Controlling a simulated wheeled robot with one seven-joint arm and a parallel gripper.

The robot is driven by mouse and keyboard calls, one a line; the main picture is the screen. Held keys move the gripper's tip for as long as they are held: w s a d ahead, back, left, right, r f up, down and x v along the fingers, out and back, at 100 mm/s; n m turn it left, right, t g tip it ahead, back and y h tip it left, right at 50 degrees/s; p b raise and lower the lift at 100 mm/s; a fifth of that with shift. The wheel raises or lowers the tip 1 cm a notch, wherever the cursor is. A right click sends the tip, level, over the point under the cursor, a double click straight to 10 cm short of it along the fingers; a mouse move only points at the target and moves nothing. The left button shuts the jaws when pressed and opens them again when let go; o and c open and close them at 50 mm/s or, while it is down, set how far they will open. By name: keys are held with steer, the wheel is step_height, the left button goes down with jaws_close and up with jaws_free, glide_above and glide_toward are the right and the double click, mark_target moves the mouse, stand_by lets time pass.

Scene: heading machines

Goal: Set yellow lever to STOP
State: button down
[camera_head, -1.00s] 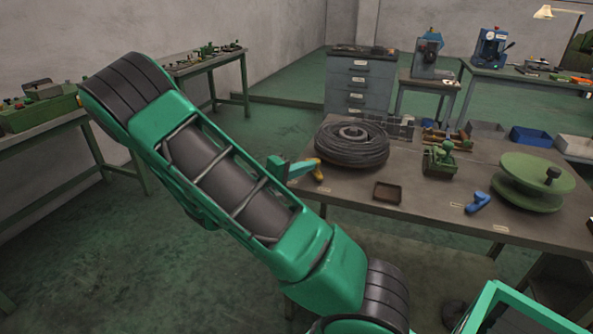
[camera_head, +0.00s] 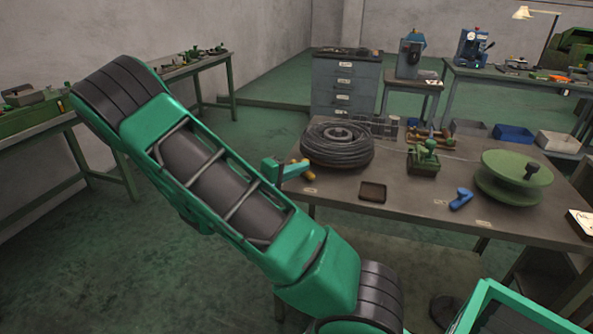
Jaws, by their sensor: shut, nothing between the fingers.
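The yellow lever (camera_head: 307,175) sits at the left end of the dark workbench, close to the front edge. A small label plate lies on the bench just in front of it. My gripper (camera_head: 303,168), green, comes out from behind my large green arm and overlaps the yellow lever in the picture. It is shut with nothing held. It hides part of the lever, and I cannot tell whether they touch. The lever's exact angle and the label text are too small to read.
A blue lever (camera_head: 461,198) stands farther right along the bench front. A cable coil (camera_head: 338,148), a small dark tray (camera_head: 373,192), a green device (camera_head: 424,158) and a green spool (camera_head: 515,176) occupy the bench. The floor to the left is clear.

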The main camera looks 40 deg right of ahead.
steer(key=shift+s+d, duration=0.1)
steer(key=a, duration=0.4)
steer(key=shift+a+r, duration=0.3)
steer(key=s+a+r, duration=0.1)
steer(key=s+a, duration=0.5)
steer(key=shift+s+a, duration=0.15)
steer(key=shift+a, duration=0.25)
